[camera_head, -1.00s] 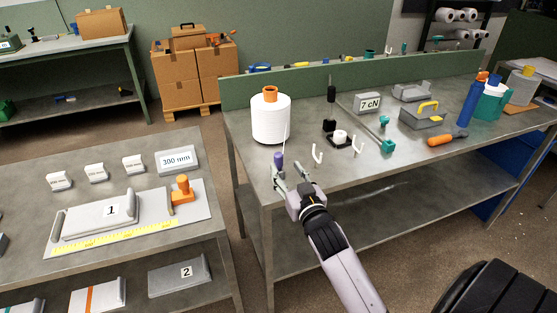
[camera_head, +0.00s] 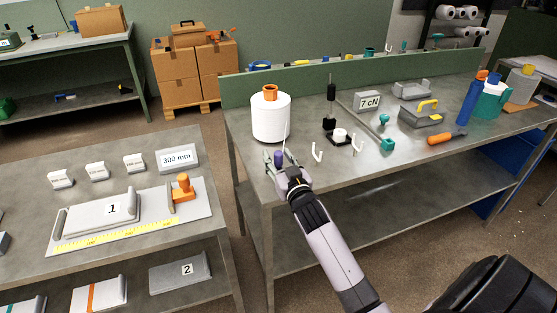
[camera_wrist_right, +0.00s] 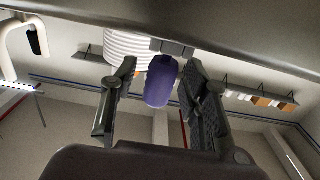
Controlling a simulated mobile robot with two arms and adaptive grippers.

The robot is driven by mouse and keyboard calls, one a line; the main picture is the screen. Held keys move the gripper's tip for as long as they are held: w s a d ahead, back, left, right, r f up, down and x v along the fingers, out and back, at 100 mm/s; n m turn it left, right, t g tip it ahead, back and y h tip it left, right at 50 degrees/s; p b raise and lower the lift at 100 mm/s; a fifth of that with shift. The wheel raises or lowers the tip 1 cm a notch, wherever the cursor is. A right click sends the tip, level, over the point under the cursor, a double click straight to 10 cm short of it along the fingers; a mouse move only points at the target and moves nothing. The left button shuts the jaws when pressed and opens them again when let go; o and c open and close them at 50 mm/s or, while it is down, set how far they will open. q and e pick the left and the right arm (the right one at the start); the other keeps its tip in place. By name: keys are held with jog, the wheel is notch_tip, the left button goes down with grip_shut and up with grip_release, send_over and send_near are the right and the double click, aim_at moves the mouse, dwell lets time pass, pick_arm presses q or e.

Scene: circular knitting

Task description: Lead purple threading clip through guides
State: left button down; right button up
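The purple threading clip (camera_head: 279,160) stands upright at the bench's near left, in front of the white yarn cone (camera_head: 271,120). A thin pale thread rises beside it. My right gripper (camera_head: 281,157) is open, with one finger on each side of the clip. Two white hook guides (camera_head: 316,152) and (camera_head: 357,145) stand to the right. A black tension base with a white disc (camera_head: 340,135) is behind them. My left gripper is not in view.
A teal-ended rod (camera_head: 387,145), a 7 cN block (camera_head: 368,101), a grey case with yellow handle (camera_head: 426,114) and an orange screwdriver (camera_head: 446,138) lie further right. A lower table with a ruler (camera_head: 120,237) and plate 1 is at left. The bench's front edge is clear.

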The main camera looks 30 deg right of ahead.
grip_shut()
dwell(0.3)
notch_tip(320, 180, up, 20)
jog(key=p, duration=0.1)
dwell(0.6)
jog(key=c, duration=0.5)
grip_release()
jog(key=shift+c, duration=0.2)
grip_shut()
